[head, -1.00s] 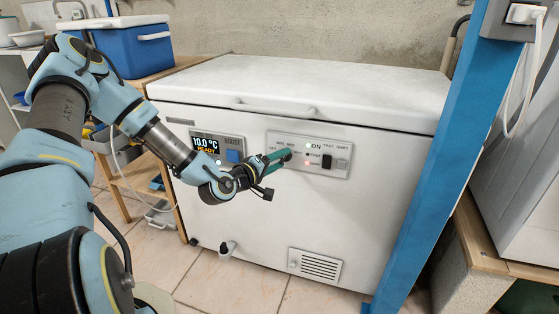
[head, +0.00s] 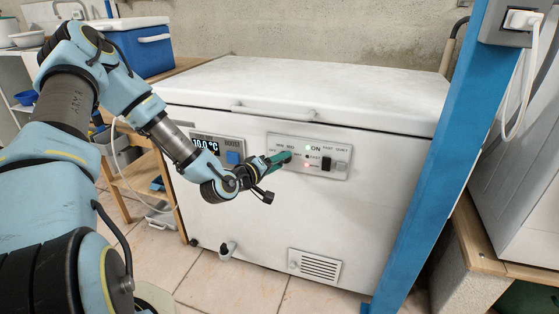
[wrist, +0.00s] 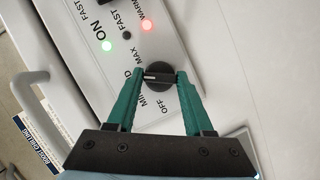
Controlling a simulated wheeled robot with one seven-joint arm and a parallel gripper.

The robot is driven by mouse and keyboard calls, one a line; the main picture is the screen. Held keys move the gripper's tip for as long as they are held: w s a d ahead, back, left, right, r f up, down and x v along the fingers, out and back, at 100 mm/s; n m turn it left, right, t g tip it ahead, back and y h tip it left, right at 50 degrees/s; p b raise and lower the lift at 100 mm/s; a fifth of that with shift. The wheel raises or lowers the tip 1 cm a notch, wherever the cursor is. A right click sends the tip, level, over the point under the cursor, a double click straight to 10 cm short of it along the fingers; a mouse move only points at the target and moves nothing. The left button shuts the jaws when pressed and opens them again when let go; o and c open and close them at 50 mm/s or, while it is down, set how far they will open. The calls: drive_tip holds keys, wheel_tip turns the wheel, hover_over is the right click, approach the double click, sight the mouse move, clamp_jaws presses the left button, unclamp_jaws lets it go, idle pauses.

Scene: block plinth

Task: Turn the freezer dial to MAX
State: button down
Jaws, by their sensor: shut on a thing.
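The freezer dial (wrist: 158,84) is a round black knob on the control panel (head: 329,172) of the white chest freezer (head: 255,210). My gripper (wrist: 159,74) has its two green fingers shut on the dial, one on each side. In the wrist view a pale mark on the dial points left, toward the finger covering part of the lettering between MIN and MAX. The MAX label (wrist: 138,57) is just up and left of the dial. In the head view the fingers (head: 279,159) hide most of the dial.
A green ON light (wrist: 106,46) and a red light (wrist: 147,26) glow beside the dial. A black switch (head: 326,164) is to its right. The temperature display (head: 205,145) is partly behind my arm. A blue post (head: 425,165) stands at the freezer's right.

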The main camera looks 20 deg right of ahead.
drive_tip(key=shift+d+r+m+t+y+p, duration=0.1)
drive_tip(key=shift+m+t+y+p, duration=0.25)
drive_tip(key=shift+m+y, duration=0.7)
drive_tip(key=shift+r+m+t+y+p, duration=0.15)
drive_tip(key=shift+m+t+y, duration=0.25)
drive_tip(key=shift+m, duration=1.15)
drive_tip(key=shift+c, duration=1.6)
unclamp_jaws()
drive_tip(key=shift+s, duration=0.1)
